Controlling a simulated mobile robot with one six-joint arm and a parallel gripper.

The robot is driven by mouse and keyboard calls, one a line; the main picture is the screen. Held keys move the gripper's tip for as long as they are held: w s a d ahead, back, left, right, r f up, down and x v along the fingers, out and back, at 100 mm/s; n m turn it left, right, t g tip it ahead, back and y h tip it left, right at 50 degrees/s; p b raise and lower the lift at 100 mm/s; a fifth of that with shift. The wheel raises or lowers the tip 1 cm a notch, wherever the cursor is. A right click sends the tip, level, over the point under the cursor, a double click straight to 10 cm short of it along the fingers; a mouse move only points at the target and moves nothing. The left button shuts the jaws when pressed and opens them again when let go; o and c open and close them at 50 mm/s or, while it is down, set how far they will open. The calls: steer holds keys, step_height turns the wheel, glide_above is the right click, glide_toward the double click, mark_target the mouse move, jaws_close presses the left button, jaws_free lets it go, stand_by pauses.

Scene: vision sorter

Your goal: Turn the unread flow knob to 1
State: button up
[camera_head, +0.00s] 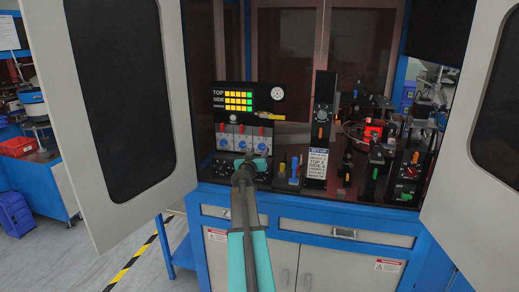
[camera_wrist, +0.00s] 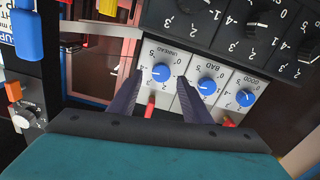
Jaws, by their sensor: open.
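The unread flow knob (camera_wrist: 161,72) is a round blue dial on a white panel marked UNREAD, upside down in the wrist view. In the head view it is the rightmost of three blue knobs (camera_head: 260,149). A white mark shows on the knob, but I cannot tell exactly which number it meets. My gripper (camera_wrist: 159,77) is open, with one dark finger on each side of this knob in the wrist view. I cannot tell whether the fingers touch it. In the head view my gripper (camera_head: 249,161) is just in front of the panel's lower right part.
The BAD knob (camera_wrist: 206,86) and GOOD knob (camera_wrist: 245,97) sit close beside it in the wrist view. Red-tipped levers (camera_head: 261,131) stand above the knobs in the head view. A row of black dials (camera_wrist: 258,25) lies close by. The cabinet doors (camera_head: 115,110) stand open.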

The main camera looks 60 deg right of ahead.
mark_target(262, 147)
steer(key=shift+p+x, duration=0.6)
steer(key=shift+x, duration=1.35)
